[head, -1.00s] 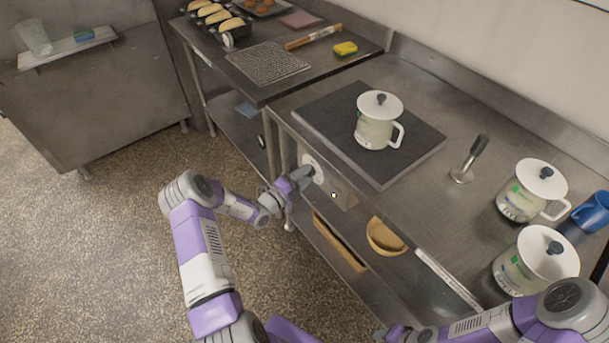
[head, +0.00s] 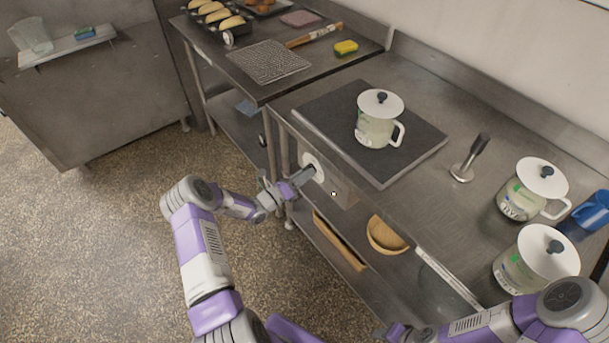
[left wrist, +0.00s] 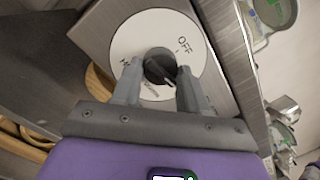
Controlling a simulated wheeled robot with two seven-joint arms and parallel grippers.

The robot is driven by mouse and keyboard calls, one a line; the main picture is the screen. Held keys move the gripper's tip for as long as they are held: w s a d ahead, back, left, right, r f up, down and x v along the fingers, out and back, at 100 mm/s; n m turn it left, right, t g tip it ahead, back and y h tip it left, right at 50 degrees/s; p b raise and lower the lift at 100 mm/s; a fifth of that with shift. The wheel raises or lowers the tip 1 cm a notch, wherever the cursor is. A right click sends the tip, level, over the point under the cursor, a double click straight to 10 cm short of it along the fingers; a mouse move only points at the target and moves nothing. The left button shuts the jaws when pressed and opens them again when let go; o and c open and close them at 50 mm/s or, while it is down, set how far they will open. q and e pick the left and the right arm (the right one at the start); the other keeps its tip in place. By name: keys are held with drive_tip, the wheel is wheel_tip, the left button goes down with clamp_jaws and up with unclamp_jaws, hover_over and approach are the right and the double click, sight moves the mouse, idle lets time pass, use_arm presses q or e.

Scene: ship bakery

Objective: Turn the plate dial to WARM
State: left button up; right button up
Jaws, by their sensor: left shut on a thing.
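The plate dial is a white disc (left wrist: 135,35) with a dark round knob (left wrist: 160,66) on a grey control box under the counter's front edge; the disc also shows in the head view (head: 312,165). OFF is printed at the disc's upper right in the left wrist view. Other lettering at left and below is partly hidden by my fingers. My left gripper (left wrist: 158,76) is shut on the knob, one finger on each side; it also shows in the head view (head: 304,176). My right gripper (head: 388,332) is low at the bottom edge, its jaws unclear.
A dark hot plate (head: 330,110) on the counter bears a lidded white mug (head: 374,127). Two more lidded mugs, a blue cup (head: 593,212) and a tamper-like tool (head: 468,160) stand to the right. A wooden bowl (head: 386,236) sits on the lower shelf.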

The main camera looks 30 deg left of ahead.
use_arm(q)
drive_tip(key=m, duration=0.4)
drive_tip(key=m+g+h, duration=0.1)
drive_tip(key=m, duration=0.3)
drive_tip(key=m+h, duration=0.1)
drive_tip(key=m, duration=0.4)
drive_tip(key=shift+a+b, duration=0.25)
drive_tip(key=shift+b, duration=0.1)
drive_tip(key=shift+w+g, duration=0.1)
drive_tip(key=shift+g, duration=0.2)
drive_tip(key=o, duration=1)
drive_tip(key=shift+o, duration=0.2)
drive_tip(key=p+v, duration=0.1)
drive_tip(key=v, duration=0.6)
drive_tip(key=shift+s, duration=0.3)
drive_tip(key=shift+a+m, duration=0.1)
drive_tip(key=shift+m, duration=0.2)
